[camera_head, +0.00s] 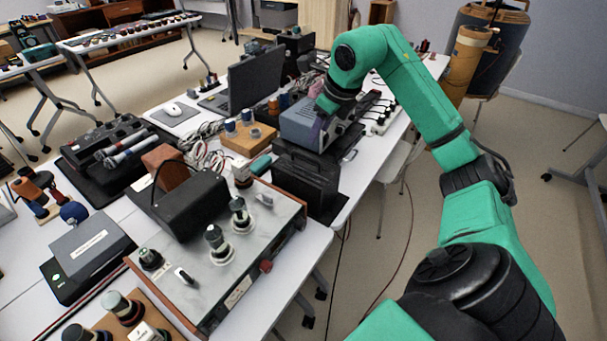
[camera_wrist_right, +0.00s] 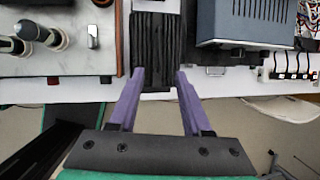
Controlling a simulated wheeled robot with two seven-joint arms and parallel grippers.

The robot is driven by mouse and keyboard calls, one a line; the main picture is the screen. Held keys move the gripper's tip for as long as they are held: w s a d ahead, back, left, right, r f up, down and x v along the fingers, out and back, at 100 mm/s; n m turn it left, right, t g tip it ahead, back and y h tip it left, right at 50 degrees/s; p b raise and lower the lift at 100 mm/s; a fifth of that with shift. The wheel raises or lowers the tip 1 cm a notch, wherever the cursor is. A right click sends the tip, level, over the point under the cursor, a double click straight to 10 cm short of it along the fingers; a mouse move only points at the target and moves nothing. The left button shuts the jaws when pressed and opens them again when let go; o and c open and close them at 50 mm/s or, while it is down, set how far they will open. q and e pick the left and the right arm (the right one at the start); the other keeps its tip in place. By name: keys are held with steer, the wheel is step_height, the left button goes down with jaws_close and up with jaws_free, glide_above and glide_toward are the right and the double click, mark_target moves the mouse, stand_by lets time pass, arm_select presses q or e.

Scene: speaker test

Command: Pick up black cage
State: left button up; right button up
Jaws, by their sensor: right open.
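The black cage (camera_head: 302,186) is a dark, upright box near the table's right edge in the head view. In the right wrist view its black ribbed top (camera_wrist_right: 158,42) lies ahead, with its near end between the two purple fingertips. My right gripper (camera_wrist_right: 160,72) is open and empty, with one finger to each side of the cage's near end. I cannot tell how far above the cage the fingers are. In the head view the right gripper (camera_head: 321,117) is partly hidden by its own wrist. My left gripper is not in view.
A blue-grey box (camera_head: 301,124) stands close behind the cage. A metal-topped control panel (camera_head: 228,245) with knobs lies in front of it, to the left. A wooden block with cylinders (camera_head: 247,143) and a laptop (camera_head: 250,80) are further back. Open floor lies to the right.

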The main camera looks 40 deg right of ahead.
mark_target(308, 157)
steer(key=p+x, duration=0.2)
steer(key=x, duration=0.9)
steer(key=shift+w+a+p, duration=0.1)
steer(key=shift+a+p, duration=0.05)
steer(key=shift+p, duration=0.25)
steer(key=shift+w+f, duration=0.15)
steer(key=shift+f, duration=0.15)
jaws_close()
steer(key=shift+r, duration=0.1)
